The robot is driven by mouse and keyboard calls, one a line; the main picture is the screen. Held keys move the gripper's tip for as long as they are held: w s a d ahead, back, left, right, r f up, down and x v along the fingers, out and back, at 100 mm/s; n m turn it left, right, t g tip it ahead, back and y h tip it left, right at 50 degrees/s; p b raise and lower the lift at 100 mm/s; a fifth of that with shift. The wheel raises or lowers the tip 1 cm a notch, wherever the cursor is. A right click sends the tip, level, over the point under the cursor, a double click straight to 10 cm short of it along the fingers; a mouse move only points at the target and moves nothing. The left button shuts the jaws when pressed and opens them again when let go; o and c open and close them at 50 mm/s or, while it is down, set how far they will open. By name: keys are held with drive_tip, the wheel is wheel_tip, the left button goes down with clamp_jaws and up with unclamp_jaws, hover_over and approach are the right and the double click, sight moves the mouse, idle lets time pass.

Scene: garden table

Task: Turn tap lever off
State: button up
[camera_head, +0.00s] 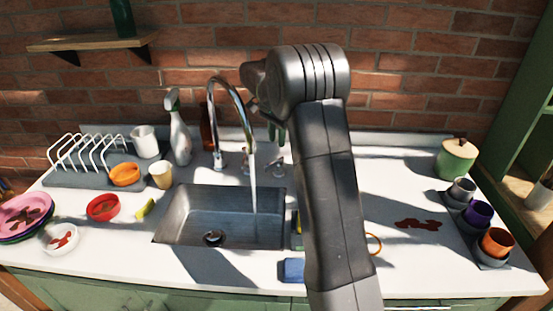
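The chrome tap (218,120) stands behind the sink, its tall curved spout arching over the basin. A stream of water (253,185) runs from the spout into the metal sink (200,205). Small chrome lever handles show behind the sink, one left of the stream (245,161) and one to its right (279,163). My arm rises in front of the right side of the sink and bends toward the tap. My gripper is mostly hidden behind the arm; only dark parts (272,122) show above the right handle, and its fingers are unclear.
A spray bottle (179,130), white cup (145,140), dish rack (85,155) and bowls stand left. A green pot (457,158), several cups and a dark red spill (418,224) are right. A brick wall closes the back.

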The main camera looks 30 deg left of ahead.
sight(277, 160)
drive_tip(key=f, duration=0.4)
drive_tip(key=f+p, duration=0.1)
drive_tip(key=f, duration=0.4)
drive_tip(key=shift+w+a, duration=0.1)
drive_tip(key=shift+w, duration=0.1)
clamp_jaws()
